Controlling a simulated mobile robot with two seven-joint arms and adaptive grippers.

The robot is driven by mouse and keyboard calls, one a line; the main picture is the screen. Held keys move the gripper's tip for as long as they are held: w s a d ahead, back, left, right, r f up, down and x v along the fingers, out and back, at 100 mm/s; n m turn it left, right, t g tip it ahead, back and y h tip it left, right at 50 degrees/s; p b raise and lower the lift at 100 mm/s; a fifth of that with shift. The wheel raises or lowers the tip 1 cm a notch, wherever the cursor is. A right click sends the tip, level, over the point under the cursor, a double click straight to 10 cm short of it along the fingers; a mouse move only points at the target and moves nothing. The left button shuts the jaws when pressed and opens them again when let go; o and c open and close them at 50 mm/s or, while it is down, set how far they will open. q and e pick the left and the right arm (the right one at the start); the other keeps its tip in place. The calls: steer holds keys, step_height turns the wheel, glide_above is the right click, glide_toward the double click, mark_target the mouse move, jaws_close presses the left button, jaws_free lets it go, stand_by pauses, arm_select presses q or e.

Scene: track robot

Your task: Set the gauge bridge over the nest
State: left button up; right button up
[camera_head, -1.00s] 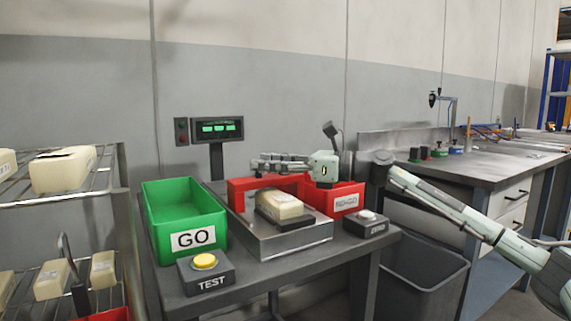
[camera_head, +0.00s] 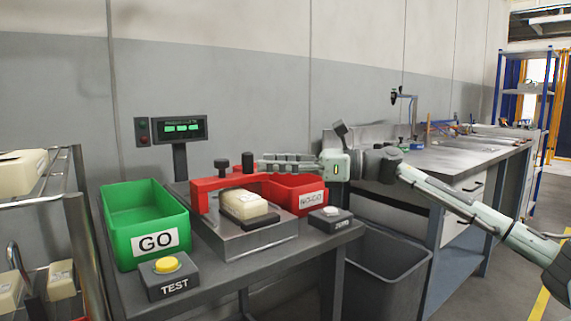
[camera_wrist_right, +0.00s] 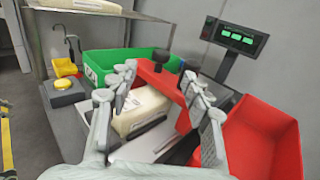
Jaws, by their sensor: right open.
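The red gauge bridge (camera_head: 206,187) with two dark knobs stands over the back of the grey metal plate (camera_head: 268,237) in the head view. A cream block (camera_head: 243,204) lies in the dark nest (camera_head: 262,224) on that plate, in front of and partly under the bridge. My right gripper (camera_head: 262,164) is open just right of the bridge's knobs, apart from them. In the right wrist view, the bridge (camera_wrist_right: 156,80) and the cream block (camera_wrist_right: 140,112) show between the spread fingers. My left gripper is not in view.
A green GO bin (camera_head: 120,240) stands left and a red NO-GO bin (camera_head: 300,195) right of the plate. The yellow TEST button (camera_head: 166,265) and ZERO button box (camera_head: 330,222) are at the front edge. A display (camera_head: 182,128) stands behind.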

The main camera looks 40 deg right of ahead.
steer(key=shift+v, duration=1.25)
